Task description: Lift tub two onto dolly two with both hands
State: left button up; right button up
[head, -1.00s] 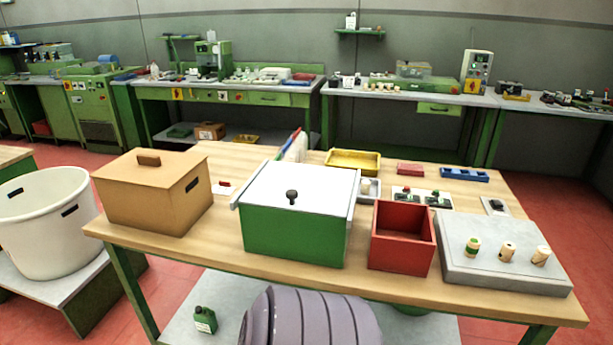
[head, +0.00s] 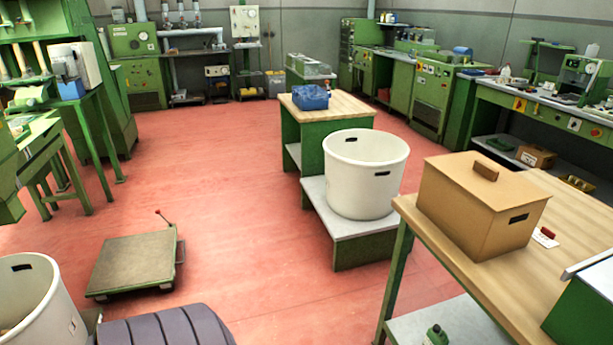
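A white round tub (head: 366,178) with dark handle slots stands upright on a low grey-topped step beside a green bench, near the middle of the head view. A second white tub (head: 38,300) is partly cut off at the lower left corner. No number can be read on either tub. A low flat dolly (head: 135,264) with a grey-green top and a short handle stands empty on the red floor at the left. No number can be read on it. Neither gripper is in view.
A wooden-topped table (head: 462,277) with a brown lidded box (head: 483,205) stands at the right. A blue box (head: 310,97) sits on the bench behind the tub. Open red floor (head: 235,190) lies between the dolly and the tub. Green machines line the walls.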

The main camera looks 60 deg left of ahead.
aim_at(135, 257)
jog(key=u, duration=1.45)
jog(key=i+j+u, duration=0.35)
jog(key=i, duration=0.55)
jog(key=i+u, duration=0.3)
jog(key=i, duration=0.6)
jog(key=i+z, duration=0.15)
jog(key=i, duration=0.6)
jog(key=i+j+z, duration=0.1)
jog(key=i, duration=0.7)
jog(key=i+j+z, duration=0.15)
jog(key=i+z, duration=0.3)
jog(key=i+j+z, duration=0.2)
jog(key=z, duration=0.25)
jog(key=i+j+z, duration=0.25)
jog(key=j+z, duration=0.2)
jog(key=i+j+z, duration=0.2)
jog(key=j+z, duration=0.25)
jog(key=l, duration=0.1)
